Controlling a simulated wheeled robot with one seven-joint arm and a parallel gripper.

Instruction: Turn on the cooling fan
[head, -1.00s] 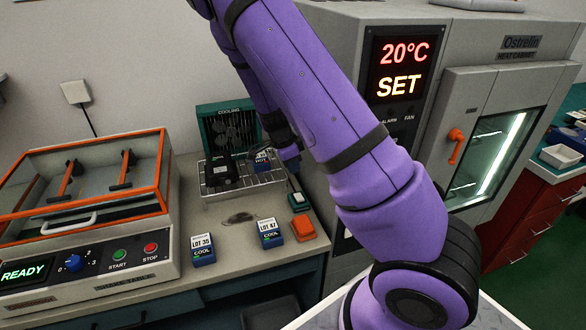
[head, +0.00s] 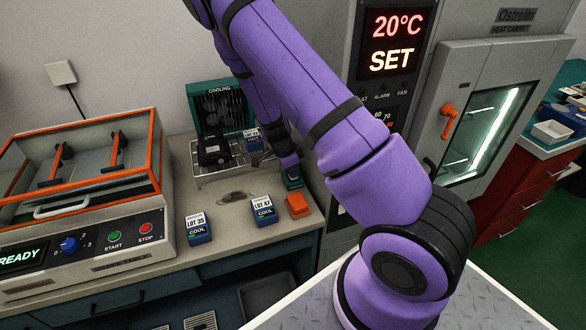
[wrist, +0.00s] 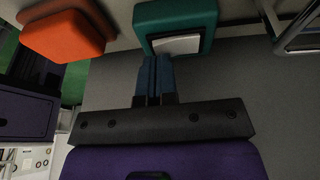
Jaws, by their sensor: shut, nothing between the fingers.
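The cooling fan (head: 224,104) is a dark green unit marked COOLING, standing behind a wire rack at the back of the bench. A small teal box (head: 294,184) sits right of the rack. In the wrist view this teal box (wrist: 207,22) has a white rocker (wrist: 177,44) on it. My gripper (head: 289,167) points down at the teal box and hides part of it. In the wrist view my gripper (wrist: 154,62) is shut and empty, with its fingertips close to the rocker's edge. I cannot tell whether they touch.
An orange block (head: 298,205) stands just in front of the teal box. Boxes LOT 35 (head: 197,229) and LOT 47 (head: 264,211) stand on the bench. The wire rack (head: 207,178) holds a dark item and another lot box. The heat cabinet (head: 490,60) is at right.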

